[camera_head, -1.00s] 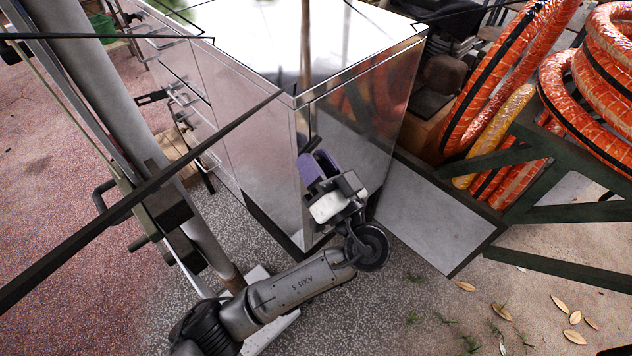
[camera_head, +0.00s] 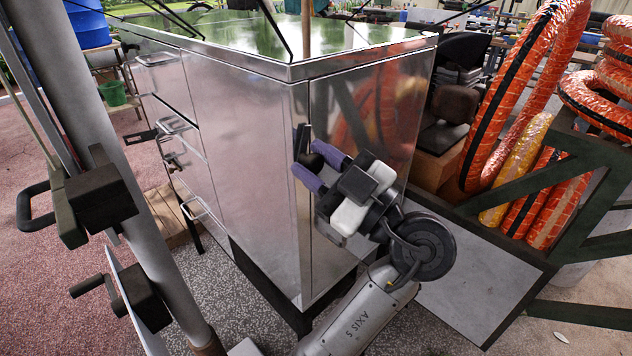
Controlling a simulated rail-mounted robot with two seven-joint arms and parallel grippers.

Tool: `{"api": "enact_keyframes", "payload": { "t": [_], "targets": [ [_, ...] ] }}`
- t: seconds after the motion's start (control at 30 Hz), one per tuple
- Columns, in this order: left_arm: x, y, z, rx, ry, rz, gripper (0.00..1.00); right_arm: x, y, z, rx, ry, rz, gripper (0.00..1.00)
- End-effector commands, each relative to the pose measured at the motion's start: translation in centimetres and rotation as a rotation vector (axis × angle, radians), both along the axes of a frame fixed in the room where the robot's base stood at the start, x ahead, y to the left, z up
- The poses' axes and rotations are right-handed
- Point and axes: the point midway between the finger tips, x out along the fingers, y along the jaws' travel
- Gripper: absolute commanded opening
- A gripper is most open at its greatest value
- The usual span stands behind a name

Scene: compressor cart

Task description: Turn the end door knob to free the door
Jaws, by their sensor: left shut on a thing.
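The metal cabinet of the cart (camera_head: 255,140) stands in the middle, with its narrow end door (camera_head: 372,110) facing right. The door looks closed. My left gripper (camera_head: 308,162) is at the door's left edge, its two purple fingers pointing left and shut on the end door knob. The knob itself is mostly hidden between the fingers. A dark upright piece (camera_head: 302,137) shows just above the fingertips; I cannot tell whether it is part of the knob. My right gripper is not in view.
Orange wrapped hoses (camera_head: 520,90) and a dark green frame (camera_head: 545,170) stand to the right. A grey plate (camera_head: 475,290) lies low beside the door. Drawer handles (camera_head: 178,127) stick out on the cabinet's left side. Grey posts cross the left foreground.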

Motion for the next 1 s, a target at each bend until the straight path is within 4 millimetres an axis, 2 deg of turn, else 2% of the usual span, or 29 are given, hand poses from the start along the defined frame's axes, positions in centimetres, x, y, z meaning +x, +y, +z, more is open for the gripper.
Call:
{"api": "enact_keyframes", "payload": {
  "t": [0.4,1.0],
  "targets": [
    [-0.13,0.0,0.22,-0.168,-0.167,-0.001,0.07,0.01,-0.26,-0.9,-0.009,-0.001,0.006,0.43],
    [-0.18,0.0,0.33,-0.214,-0.212,-0.003,0.07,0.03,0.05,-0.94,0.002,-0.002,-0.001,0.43]
  ]
}}
